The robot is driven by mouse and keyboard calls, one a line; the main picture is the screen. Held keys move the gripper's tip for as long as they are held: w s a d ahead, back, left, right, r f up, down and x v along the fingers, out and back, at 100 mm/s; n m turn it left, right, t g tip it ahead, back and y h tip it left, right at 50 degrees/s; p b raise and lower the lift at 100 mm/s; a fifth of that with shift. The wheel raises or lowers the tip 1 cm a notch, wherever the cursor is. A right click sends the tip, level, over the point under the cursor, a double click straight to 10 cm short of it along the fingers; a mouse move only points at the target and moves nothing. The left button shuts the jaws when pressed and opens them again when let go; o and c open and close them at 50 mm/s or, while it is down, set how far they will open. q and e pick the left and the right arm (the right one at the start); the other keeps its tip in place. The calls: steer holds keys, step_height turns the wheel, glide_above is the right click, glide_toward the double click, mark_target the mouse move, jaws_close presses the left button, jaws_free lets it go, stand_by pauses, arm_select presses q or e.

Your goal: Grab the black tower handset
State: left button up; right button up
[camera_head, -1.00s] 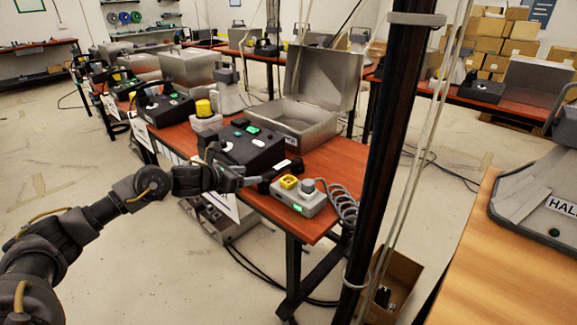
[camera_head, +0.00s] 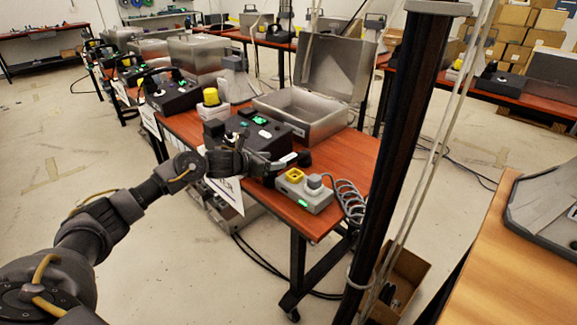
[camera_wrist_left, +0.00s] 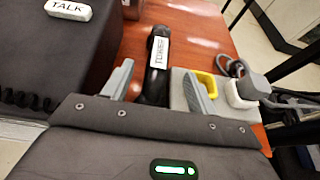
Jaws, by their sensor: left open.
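The black tower handset (camera_wrist_left: 157,62) lies on the red-brown table in the left wrist view, with a white TOWER label on it. Its near end is between the two grey fingers of my left gripper (camera_wrist_left: 160,84), which is open, with a gap on each side. In the head view my left gripper (camera_head: 286,161) is low over the table beside the black console (camera_head: 250,131). Only a dark end of the handset (camera_head: 304,158) shows there, past the fingers. My right gripper is in neither view.
A grey box (camera_head: 309,193) with a yellow-rimmed socket and coiled cord sits close to the right finger. The black console with a TALK label (camera_wrist_left: 68,9) stands on the left. An open metal case (camera_head: 325,117) is behind. A dark post (camera_head: 398,150) rises at right.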

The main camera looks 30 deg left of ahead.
mark_target(285, 159)
arm_select(q)
steer(key=x, duration=0.5)
steer(key=shift+w+f+p, duration=0.1)
steer(key=shift+f+p, duration=0.1)
steer(key=shift+p, duration=0.2)
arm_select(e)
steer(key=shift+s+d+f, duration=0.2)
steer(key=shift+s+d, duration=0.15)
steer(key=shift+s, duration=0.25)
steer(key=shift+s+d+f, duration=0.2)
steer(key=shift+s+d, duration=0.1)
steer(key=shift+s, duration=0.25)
arm_select(q)
steer(key=c, duration=1.2)
